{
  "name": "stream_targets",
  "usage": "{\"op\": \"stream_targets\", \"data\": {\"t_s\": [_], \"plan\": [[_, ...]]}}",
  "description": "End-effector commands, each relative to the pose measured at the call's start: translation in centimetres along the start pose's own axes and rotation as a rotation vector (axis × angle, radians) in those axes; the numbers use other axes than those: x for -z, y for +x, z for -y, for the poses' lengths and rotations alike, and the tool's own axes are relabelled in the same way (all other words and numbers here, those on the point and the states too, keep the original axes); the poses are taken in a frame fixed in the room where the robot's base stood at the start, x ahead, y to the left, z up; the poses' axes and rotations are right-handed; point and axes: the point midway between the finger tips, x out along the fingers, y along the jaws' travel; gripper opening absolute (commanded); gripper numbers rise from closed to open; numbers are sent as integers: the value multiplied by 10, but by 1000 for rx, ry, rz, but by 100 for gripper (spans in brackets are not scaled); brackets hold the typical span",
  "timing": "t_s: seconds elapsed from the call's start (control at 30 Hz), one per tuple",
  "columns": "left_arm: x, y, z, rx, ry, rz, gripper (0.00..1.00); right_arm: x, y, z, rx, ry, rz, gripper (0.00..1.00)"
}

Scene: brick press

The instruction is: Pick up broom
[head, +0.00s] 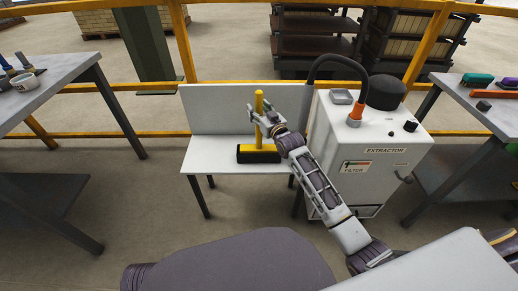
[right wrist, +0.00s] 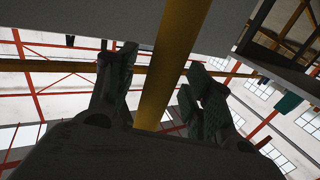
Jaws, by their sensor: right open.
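The broom has a yellow handle (head: 259,104) and a wide black head (head: 259,156) with a yellow top. It stands upright on a small white table (head: 212,158) with a back panel. My right gripper (head: 263,119) is at the handle, above the broom head. In the right wrist view the yellow handle (right wrist: 176,48) runs between the two spread fingers of my right gripper (right wrist: 158,82). The fingers are open, with gaps beside the handle. My left gripper is not in view.
A white extractor unit (head: 374,148) with a black hose stands right of the small table. Grey workbenches stand at the left (head: 52,78) and right (head: 492,108), with brushes on the right one. A yellow railing (head: 216,86) runs behind.

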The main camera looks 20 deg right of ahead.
Motion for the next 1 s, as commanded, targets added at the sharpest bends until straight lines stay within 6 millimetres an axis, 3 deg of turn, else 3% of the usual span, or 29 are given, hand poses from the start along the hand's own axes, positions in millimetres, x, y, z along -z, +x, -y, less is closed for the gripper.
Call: {"op": "stream_targets", "data": {"t_s": [0.03,0.43,0.77,1.0], "plan": [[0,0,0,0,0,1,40,0,0,0,0,0,0,51],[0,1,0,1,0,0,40,2,0,0,0,0,-5,1],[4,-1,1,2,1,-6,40,5,0,0,0,0,-5,1],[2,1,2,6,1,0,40,25,0,0,0,0,-7,1]]}}
